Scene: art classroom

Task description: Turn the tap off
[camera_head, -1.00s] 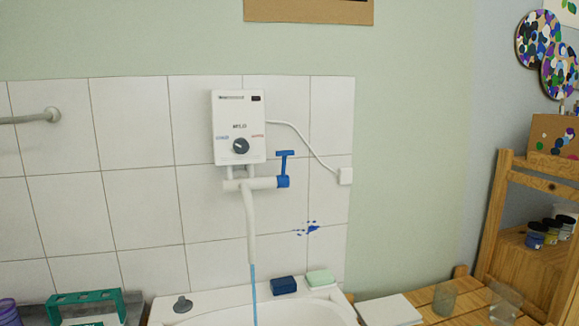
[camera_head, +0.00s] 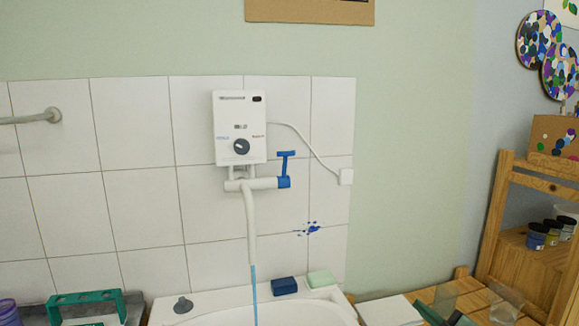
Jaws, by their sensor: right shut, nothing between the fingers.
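The tap is a white pipe (camera_head: 250,220) with a long down-turned spout, below a white water heater box (camera_head: 239,125) on the tiled wall. Its blue lever handle (camera_head: 285,168) points up at the right end of the pipe. A blue stream of water (camera_head: 254,295) runs from the spout into the white basin (camera_head: 300,312). My left gripper is out of view.
A blue sponge (camera_head: 284,286) and a green soap bar (camera_head: 321,279) lie on the basin's back rim. A white board (camera_head: 388,311) and clear cups stand on the wooden table to the right. A wooden shelf (camera_head: 520,235) stands at far right. Space before the handle is clear.

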